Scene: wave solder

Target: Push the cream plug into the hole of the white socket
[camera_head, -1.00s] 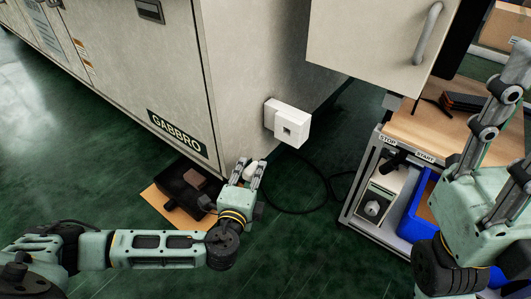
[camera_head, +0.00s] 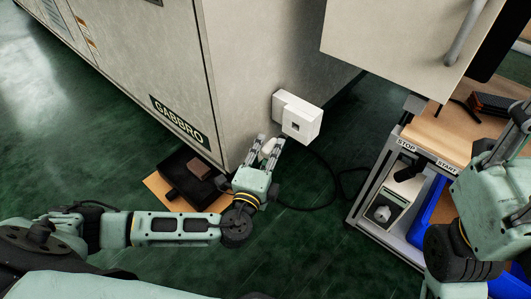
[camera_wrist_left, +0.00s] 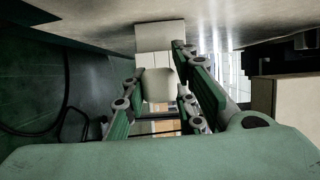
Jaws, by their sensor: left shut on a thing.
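The white socket (camera_head: 298,112) is a box on the lower side of the beige machine, with a dark square hole in its front. My left gripper (camera_head: 268,142) is just below and left of it, fingers pointing at it. It is shut on the cream plug (camera_head: 267,147), which is apart from the socket in the head view. In the left wrist view the plug (camera_wrist_left: 158,86) sits between the fingers, in front of the socket (camera_wrist_left: 155,38); the hole is not visible there. My right gripper (camera_head: 490,205) is at the right edge, its fingertips out of frame.
The beige machine (camera_head: 255,60) stands beside my left gripper. A black box on a wooden board (camera_head: 158,188) lies left of it. A black cable (camera_head: 325,180) loops on the floor. A workbench (camera_head: 440,130) with a blue bin (camera_head: 430,212) stands at right.

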